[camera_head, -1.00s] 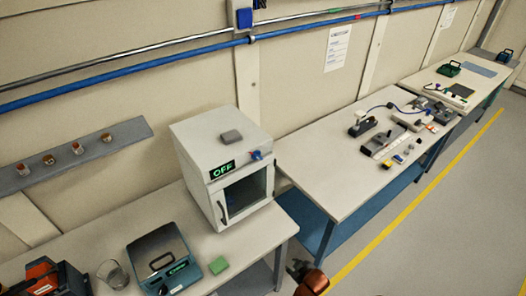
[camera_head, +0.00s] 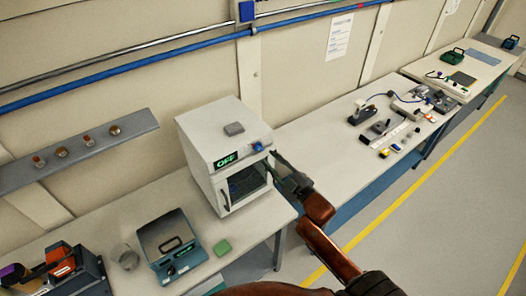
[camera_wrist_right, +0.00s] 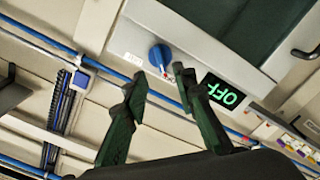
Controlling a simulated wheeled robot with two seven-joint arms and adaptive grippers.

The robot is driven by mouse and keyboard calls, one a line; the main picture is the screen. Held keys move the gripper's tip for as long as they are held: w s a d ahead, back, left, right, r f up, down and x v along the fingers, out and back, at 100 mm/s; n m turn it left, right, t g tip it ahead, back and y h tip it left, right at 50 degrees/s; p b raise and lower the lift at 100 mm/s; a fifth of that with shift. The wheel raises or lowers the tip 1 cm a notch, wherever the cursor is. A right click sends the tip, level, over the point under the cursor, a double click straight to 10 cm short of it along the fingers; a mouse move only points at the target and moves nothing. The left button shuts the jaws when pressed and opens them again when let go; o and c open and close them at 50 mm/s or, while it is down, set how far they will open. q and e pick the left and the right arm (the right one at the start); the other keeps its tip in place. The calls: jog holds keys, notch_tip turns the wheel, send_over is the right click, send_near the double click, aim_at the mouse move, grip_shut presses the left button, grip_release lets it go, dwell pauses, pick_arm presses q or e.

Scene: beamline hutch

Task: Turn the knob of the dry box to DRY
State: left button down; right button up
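The dry box (camera_head: 222,135) is a white cabinet with a dark window door on the bench. Its display (camera_head: 227,160) reads OFF in green; it also shows, upside down, in the right wrist view (camera_wrist_right: 224,92). The blue knob (camera_head: 258,146) sits beside the display at the box's upper front; it shows large in the right wrist view (camera_wrist_right: 160,57). My right gripper (camera_head: 280,170) is in front of the box's right side. In the wrist view its two fingers (camera_wrist_right: 158,84) are apart, with the knob just beyond their tips, seemingly untouched. My left gripper is not in view.
Another bench with equipment stands to the right.

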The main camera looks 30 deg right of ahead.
aim_at(259, 148)
jog(key=w, duration=0.3)
jog(key=w+p, duration=0.1)
jog(key=w, duration=0.1)
jog(key=shift+w+a+f, duration=0.1)
jog(key=shift+w+a, duration=0.15)
jog(key=shift+w, duration=0.1)
jog(key=shift+c, duration=0.2)
grip_shut()
